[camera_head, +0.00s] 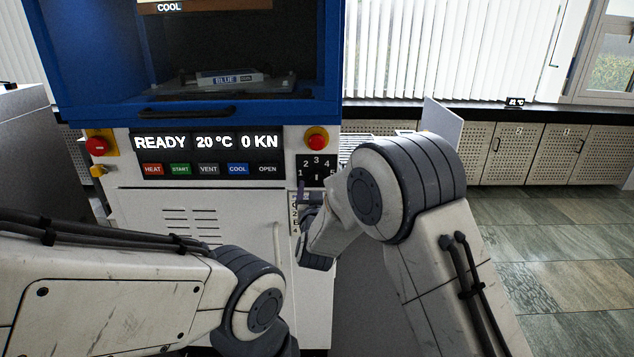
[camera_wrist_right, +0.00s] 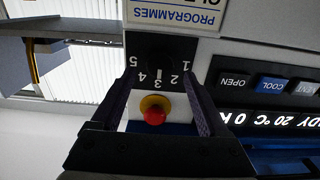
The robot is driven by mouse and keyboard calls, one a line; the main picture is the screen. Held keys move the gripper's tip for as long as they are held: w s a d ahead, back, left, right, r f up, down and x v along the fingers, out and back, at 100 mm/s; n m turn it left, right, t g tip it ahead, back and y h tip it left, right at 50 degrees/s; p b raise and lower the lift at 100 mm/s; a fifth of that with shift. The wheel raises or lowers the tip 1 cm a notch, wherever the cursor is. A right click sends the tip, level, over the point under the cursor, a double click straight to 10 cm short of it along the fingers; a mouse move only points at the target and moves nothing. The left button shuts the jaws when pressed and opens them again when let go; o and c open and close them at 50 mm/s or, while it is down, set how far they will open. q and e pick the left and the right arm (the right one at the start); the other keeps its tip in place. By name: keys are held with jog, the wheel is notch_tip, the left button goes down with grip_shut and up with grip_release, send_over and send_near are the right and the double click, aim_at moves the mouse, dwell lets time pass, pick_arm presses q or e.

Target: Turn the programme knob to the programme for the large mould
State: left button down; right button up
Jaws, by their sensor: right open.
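The programme knob (camera_wrist_right: 158,52) is dark and sits on a black dial plate numbered 1 to 5, upside down in the right wrist view. A white mark on it seems to point at 3. In the head view the dial plate (camera_head: 317,162) is on the press front, right of the display. My right gripper (camera_wrist_right: 162,80) is open, with a finger on either side of the dial plate and nothing between them touching. In the head view my right arm hides most of that gripper. My left arm shows at lower left, its gripper out of view.
A programmes card (camera_wrist_right: 178,14) is by the dial; its programme lines are not readable. A red stop button (camera_head: 316,139) is just above the dial plate. The display (camera_head: 208,141) reads READY, 20 °C, 0 KN, above several labelled buttons. A BLUE-labelled mould (camera_head: 229,77) lies in the press.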

aim_at(317, 178)
jog(key=shift+w, duration=1.5)
grip_shut()
